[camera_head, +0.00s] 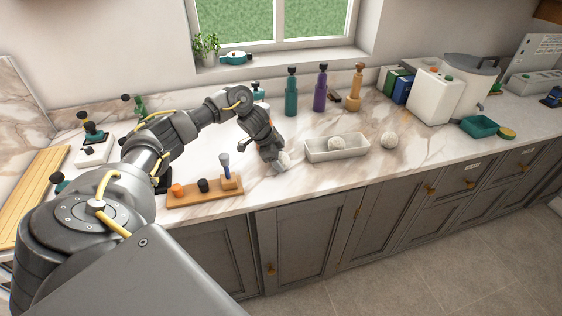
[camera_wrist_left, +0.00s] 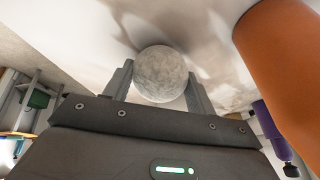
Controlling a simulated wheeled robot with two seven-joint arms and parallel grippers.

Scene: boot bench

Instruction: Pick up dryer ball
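A pale, speckled dryer ball (camera_wrist_left: 160,72) sits between the two fingers of my left gripper (camera_wrist_left: 160,85) in the left wrist view, with a finger against each side. In the head view my left gripper (camera_head: 279,162) points down at the counter left of the white tray, and the ball (camera_head: 284,160) shows partly at its fingertips. Whether the ball still touches the counter I cannot tell. A second ball (camera_head: 336,142) lies in the white tray (camera_head: 322,156). A third ball (camera_head: 390,140) rests on the counter right of the tray. My right gripper is not in view.
A wooden board (camera_head: 205,197) with small knobs lies left of the gripper. Teal (camera_head: 291,95), purple (camera_head: 320,92) and tan (camera_head: 355,92) bottles stand behind the tray. The counter's front edge is close to the gripper.

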